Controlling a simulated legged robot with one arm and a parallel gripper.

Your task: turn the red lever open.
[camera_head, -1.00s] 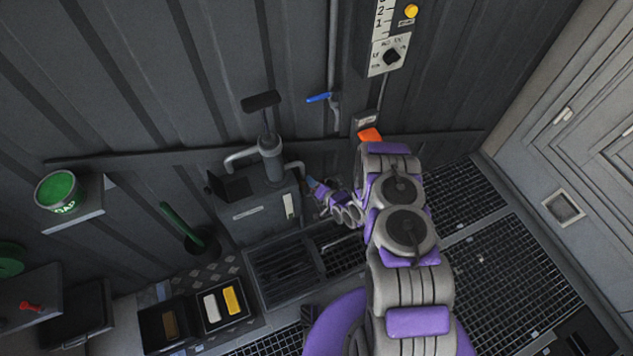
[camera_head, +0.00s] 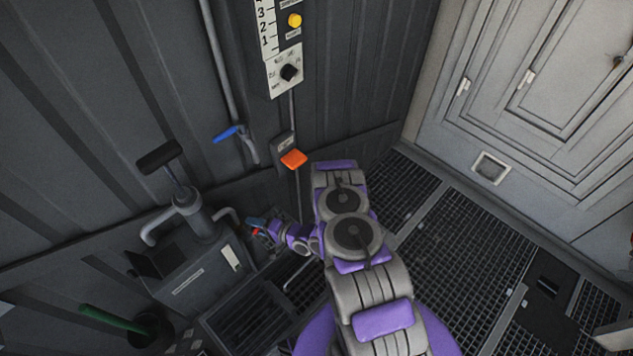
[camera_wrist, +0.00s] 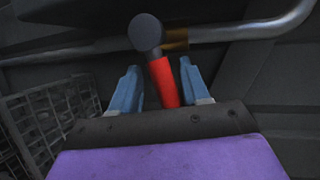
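The red lever (camera_wrist: 164,82) shows in the wrist view, joined to a dark round pivot (camera_wrist: 146,33) by a brass fitting on a grey pipe. My gripper (camera_wrist: 160,88) is open, with its two blue fingers on either side of the lever. The right finger is close to the lever; I cannot tell whether it touches. A gap shows on the left. In the head view my gripper (camera_head: 258,226) is low by the wall, right of the pump, with a small bit of the red lever (camera_head: 256,232) beside it. My wrist hides the lever's near end.
A grey hand pump (camera_head: 198,220) stands left of my gripper. A blue-handled valve (camera_head: 228,134) and an orange paddle (camera_head: 294,159) are on the wall above. Floor grating (camera_head: 450,240) lies open to the right. A wire basket (camera_wrist: 50,120) shows left in the wrist view.

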